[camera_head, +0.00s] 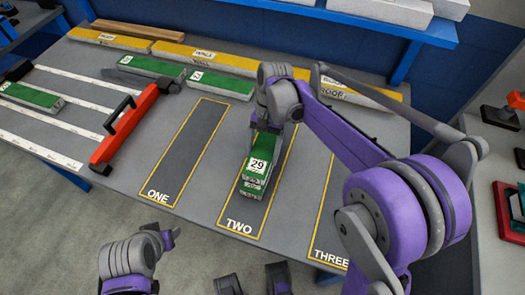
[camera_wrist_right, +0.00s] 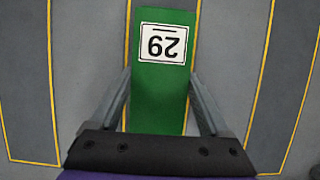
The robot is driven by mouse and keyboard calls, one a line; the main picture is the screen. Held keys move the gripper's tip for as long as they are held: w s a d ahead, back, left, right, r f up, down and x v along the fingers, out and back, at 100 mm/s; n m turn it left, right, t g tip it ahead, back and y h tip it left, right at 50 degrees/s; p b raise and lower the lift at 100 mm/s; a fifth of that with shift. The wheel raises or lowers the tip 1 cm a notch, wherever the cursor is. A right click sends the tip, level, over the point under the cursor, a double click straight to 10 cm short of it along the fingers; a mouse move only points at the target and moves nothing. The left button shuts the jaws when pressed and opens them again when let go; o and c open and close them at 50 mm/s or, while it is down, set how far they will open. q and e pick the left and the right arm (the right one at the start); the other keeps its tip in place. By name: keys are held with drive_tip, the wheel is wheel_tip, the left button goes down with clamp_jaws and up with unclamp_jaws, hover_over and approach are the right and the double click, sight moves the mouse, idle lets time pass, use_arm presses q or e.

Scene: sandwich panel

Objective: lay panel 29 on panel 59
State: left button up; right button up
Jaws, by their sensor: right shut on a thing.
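Panel 29 (camera_head: 258,166) is a green-topped slab with a white number label. My right gripper (camera_head: 266,130) is shut on it from its far end, over the lane marked TWO. In the right wrist view, the fingers of the right gripper (camera_wrist_right: 160,80) flank panel 29 (camera_wrist_right: 160,100). Another green-edged panel (camera_head: 250,187) shows just below panel 29's near end. Its number is hidden, so I cannot read whether it is 59, nor tell whether the two touch. Parts of my left arm show at the bottom left, but its jaws cannot be made out.
Lane ONE (camera_head: 185,150) is bare. Lane THREE is partly behind my right arm. Green panels (camera_head: 220,85) lie near the back, before yellow boards (camera_head: 190,55). A blue shelf (camera_head: 370,28) overhangs the back.

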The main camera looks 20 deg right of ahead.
drive_tip(key=shift+f+b, duration=0.4)
drive_tip(key=shift+f, duration=0.2)
drive_tip(key=o, duration=1.2)
drive_tip(key=p+v, duration=0.1)
drive_tip(key=v, duration=1)
drive_tip(key=shift+s+r+t+p, duration=0.2)
drive_tip(key=shift+s+t+p, duration=0.1)
drive_tip(key=shift+s, duration=0.2)
drive_tip(key=s+d+f+n+t+h+p, duration=0.1)
drive_tip(key=s+n+t+p, duration=0.1)
drive_tip(key=s, duration=0.3)
drive_tip(key=s+d+f+n+t+p, duration=0.1)
drive_tip(key=s+n+t+p, duration=0.1)
drive_tip(key=s, duration=0.4)
drive_tip(key=s+d+f+n+t+h+p, duration=0.1)
drive_tip(key=s+d+n+t+p, duration=0.1)
drive_tip(key=s+t, duration=0.2)
drive_tip(key=shift+s+d+f+n+t+h, duration=0.1)
drive_tip(key=shift+s+f+n+t+h, duration=0.1)
drive_tip(key=shift+s, duration=0.2)
drive_tip(key=shift+s+d+f+n+t+h, duration=0.1)
drive_tip(key=shift+s+n, duration=0.1)
drive_tip(key=shift+s, duration=0.2)
